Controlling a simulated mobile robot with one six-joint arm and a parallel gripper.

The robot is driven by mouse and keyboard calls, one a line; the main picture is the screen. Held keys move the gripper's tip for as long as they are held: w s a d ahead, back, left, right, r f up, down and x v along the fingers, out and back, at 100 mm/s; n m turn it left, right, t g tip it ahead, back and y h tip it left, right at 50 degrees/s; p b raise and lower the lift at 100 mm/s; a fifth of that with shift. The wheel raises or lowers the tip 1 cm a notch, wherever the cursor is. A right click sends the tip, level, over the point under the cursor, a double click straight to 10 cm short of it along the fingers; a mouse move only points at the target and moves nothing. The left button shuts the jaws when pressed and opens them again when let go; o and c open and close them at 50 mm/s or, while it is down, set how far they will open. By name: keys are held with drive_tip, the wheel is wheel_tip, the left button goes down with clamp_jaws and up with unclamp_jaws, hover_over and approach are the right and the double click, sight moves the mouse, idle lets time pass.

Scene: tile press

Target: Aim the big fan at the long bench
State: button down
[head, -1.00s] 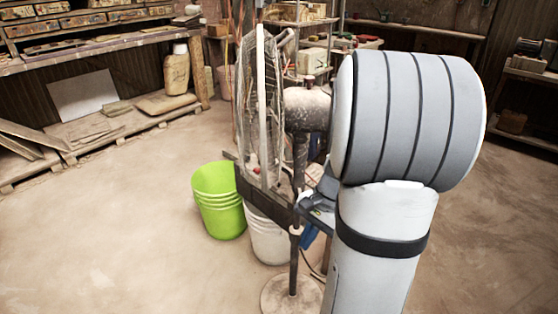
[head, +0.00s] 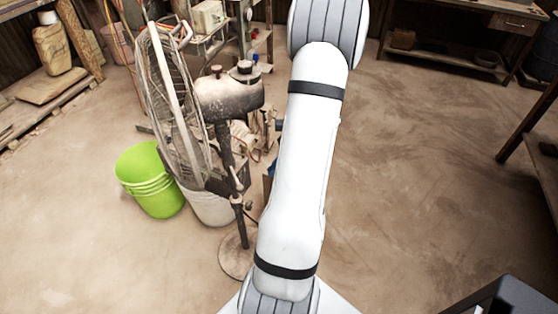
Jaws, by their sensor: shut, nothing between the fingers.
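The big fan stands left of centre, its round wire cage (head: 172,100) seen nearly edge-on. The cage is on the left side of the dusty motor housing (head: 230,97), so the fan faces left in the picture. Its dark pole (head: 240,215) goes down to a round base (head: 237,258) on the floor. My arm stretches up the middle, right of the fan, and hides part of what lies behind. My gripper does not show. A bench with a drawer (head: 513,22) stands at the back right; I cannot tell whether it is the long bench.
A green bucket (head: 150,180) and a white bucket (head: 208,207) stand close to the fan's left side. A cluttered shelf stands behind the fan. Another wooden table (head: 545,150) cuts in at the right edge. The floor (head: 420,170) right of my arm is clear.

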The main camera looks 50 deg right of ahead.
drive_tip(key=w+a+f, duration=0.3)
drive_tip(key=a+f, duration=0.1)
drive_tip(key=a, duration=0.1)
drive_tip(key=shift+w+a+f, duration=0.2)
drive_tip(key=shift+w+a, duration=0.2)
